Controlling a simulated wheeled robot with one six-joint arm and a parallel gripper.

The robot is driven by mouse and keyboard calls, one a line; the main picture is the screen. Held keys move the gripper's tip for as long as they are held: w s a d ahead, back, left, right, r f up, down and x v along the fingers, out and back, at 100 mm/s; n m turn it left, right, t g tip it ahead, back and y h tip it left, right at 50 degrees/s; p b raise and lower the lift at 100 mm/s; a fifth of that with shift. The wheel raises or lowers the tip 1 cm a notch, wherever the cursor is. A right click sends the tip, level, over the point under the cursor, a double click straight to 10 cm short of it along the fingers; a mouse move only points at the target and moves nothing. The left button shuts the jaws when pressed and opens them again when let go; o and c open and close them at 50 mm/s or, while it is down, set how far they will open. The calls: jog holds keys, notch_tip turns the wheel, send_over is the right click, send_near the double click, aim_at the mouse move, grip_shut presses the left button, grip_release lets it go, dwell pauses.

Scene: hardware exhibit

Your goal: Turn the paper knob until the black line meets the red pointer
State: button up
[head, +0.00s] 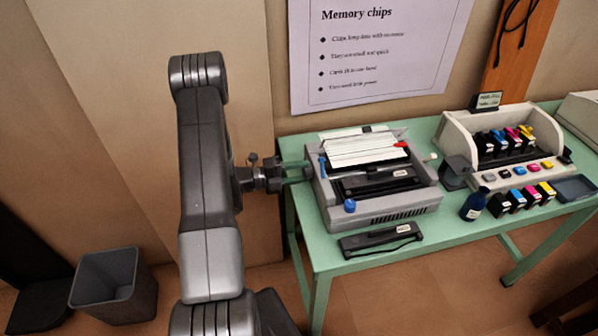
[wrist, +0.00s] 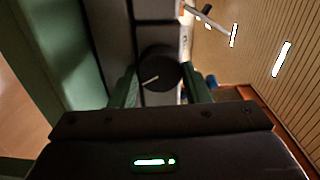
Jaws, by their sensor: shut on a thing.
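The grey printer (head: 385,205) stands on the green table, with white paper (head: 365,150) showing at its top. A small red pointer (head: 401,145) sits at the paper's right edge. Thin dark lines cross the paper; I cannot tell how the black line stands against the pointer. My gripper (head: 300,172) reaches the printer's left side from the left. In the wrist view the dark round paper knob (wrist: 158,68), with a pale mark on its face, lies between my green fingers, which are shut on it. In the head view the knob is hidden by my gripper.
A black cartridge-like part (head: 381,240) lies at the table's (head: 455,232) front. Right of the printer are a dark bottle (head: 473,205), several ink cartridges and a beige open unit (head: 447,127). A grey bin (head: 112,285) stands on the floor at left. A wall poster (head: 380,55) hangs behind.

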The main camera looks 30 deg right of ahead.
jog(key=o, duration=1)
jog(key=shift+c, duration=0.2)
jog(key=b+v, duration=0.2)
jog(key=v, duration=1.1)
jog(key=shift+a+b, duration=0.35)
jog(key=shift+a, duration=0.05)
jog(key=shift+r, duration=0.1)
jog(key=p+x, duration=0.2)
jog(key=x, duration=1.2)
jog(key=shift+w+p, duration=0.15)
jog(key=shift+p, duration=0.25)
